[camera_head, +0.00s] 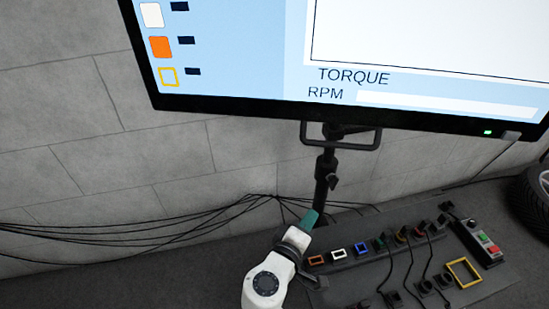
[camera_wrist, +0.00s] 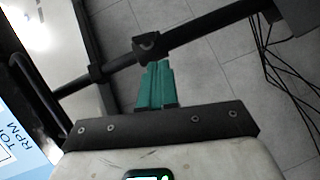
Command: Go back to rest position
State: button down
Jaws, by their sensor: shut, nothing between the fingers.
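My gripper (camera_head: 311,216) shows in the head view at the lower middle, on the end of my white arm. Its teal fingers are shut and empty, pointing up in front of the base of the black monitor stand (camera_head: 323,177). In the wrist view the closed teal fingers (camera_wrist: 157,68) point toward a dark pole and its clamp (camera_wrist: 149,44). I cannot tell whether the fingertips touch the pole or only overlap it in the picture.
A monitor (camera_head: 420,102) reading TORQUE and RPM fills the top. To the right of my gripper lies a dark panel with coloured sockets (camera_head: 338,253), plugged cables, a yellow frame (camera_head: 464,272) and a button box (camera_head: 482,241). Black cables (camera_head: 130,231) run along the wall. A tire (camera_head: 533,197) stands far right.

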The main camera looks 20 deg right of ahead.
jog(key=s+d+f+m+g+y+p, duration=0.2)
jog(key=s+d+m+g+p, duration=0.15)
jog(key=s+d, duration=0.35)
jog(key=s+d+f+m+g+y+p, duration=0.2)
jog(key=s+d+g, duration=0.2)
jog(key=s, duration=0.5)
jog(key=s+a+r+m+g+y+p, duration=0.1)
jog(key=s+y, duration=0.2)
jog(key=s, duration=0.3)
jog(key=s+a+r+g+y+p, duration=0.1)
jog(key=s+y+p, duration=0.1)
jog(key=s+y, duration=0.2)
jog(key=s, duration=0.3)
jog(key=shift+a+r+m+g+p, duration=0.15)
jog(key=shift+r+m+g+p, duration=0.05)
jog(key=shift+m+g+p, duration=0.15)
